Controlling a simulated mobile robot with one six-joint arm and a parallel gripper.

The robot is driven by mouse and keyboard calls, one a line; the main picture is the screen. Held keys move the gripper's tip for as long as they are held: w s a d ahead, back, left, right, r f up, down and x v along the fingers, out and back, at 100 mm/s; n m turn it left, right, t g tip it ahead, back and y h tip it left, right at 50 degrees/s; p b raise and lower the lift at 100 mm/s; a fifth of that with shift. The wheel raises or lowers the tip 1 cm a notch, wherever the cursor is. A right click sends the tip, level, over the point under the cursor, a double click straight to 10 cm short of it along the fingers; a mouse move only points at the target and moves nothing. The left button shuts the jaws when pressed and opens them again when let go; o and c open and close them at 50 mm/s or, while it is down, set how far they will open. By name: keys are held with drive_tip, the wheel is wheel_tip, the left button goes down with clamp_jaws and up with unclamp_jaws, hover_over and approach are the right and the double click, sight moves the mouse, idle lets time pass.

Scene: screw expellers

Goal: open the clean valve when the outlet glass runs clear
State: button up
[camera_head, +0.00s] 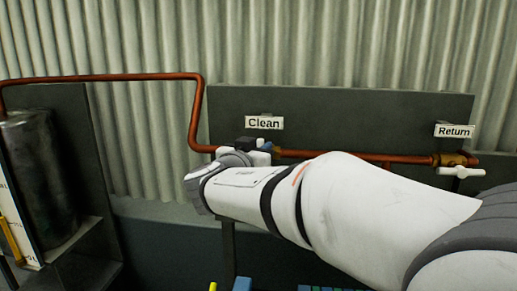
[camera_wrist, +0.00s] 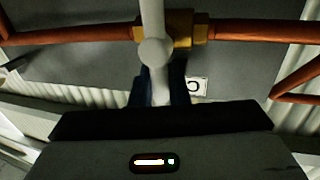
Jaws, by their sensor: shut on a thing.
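The clean valve sits on the copper pipe under the "Clean" sign (camera_head: 264,122). In the head view my gripper (camera_head: 256,150) and wrist hide most of it. In the wrist view its brass body (camera_wrist: 183,30) and white handle (camera_wrist: 152,18) show, with the handle lying across the pipe. My gripper (camera_wrist: 162,84) is shut on the handle, its two dark fingers on either side of one end. A yellow tube (camera_head: 11,240) stands on a white labelled panel at the far left; I cannot tell whether it is the outlet glass.
The return valve (camera_head: 457,160), with a white handle (camera_head: 461,172) along the pipe, is at the right under the "Return" sign (camera_head: 454,131). A copper pipe (camera_head: 110,77) runs left above a dark metal cylinder (camera_head: 40,170). A dark backboard (camera_head: 350,115) stands behind the valves.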

drive_tip(key=shift+f+b, duration=0.3)
drive_tip(key=shift+b, duration=0.85)
clamp_jaws()
drive_tip(key=shift+a+n+b, duration=0.1)
drive_tip(key=shift+n+b, duration=0.2)
drive_tip(key=shift+b, duration=0.35)
drive_tip(key=b, duration=0.2)
drive_tip(key=n+b, duration=0.1)
drive_tip(key=b, duration=0.2)
drive_tip(key=shift+a+f+t, duration=0.2)
drive_tip(key=shift+f+t, duration=0.05)
drive_tip(key=shift+t, duration=0.05)
drive_tip(key=a+n+t+y+b, duration=0.1)
drive_tip(key=n+b, duration=0.5)
drive_tip(key=f+n+t+y+b, duration=0.1)
drive_tip(key=n+b, duration=0.5)
drive_tip(key=b, duration=0.1)
drive_tip(key=a+f+n+t+y+b, duration=0.1)
drive_tip(key=n+b, duration=0.5)
drive_tip(key=n, duration=0.1)
drive_tip(key=shift+w+a+f+t+b, duration=0.2)
drive_tip(key=shift+w+a+t+b, duration=0.1)
drive_tip(key=shift+t+b, duration=0.1)
drive_tip(key=shift+n+y, duration=0.3)
drive_tip(key=shift+y, duration=0.1)
drive_tip(key=o, duration=0.7)
unclamp_jaws()
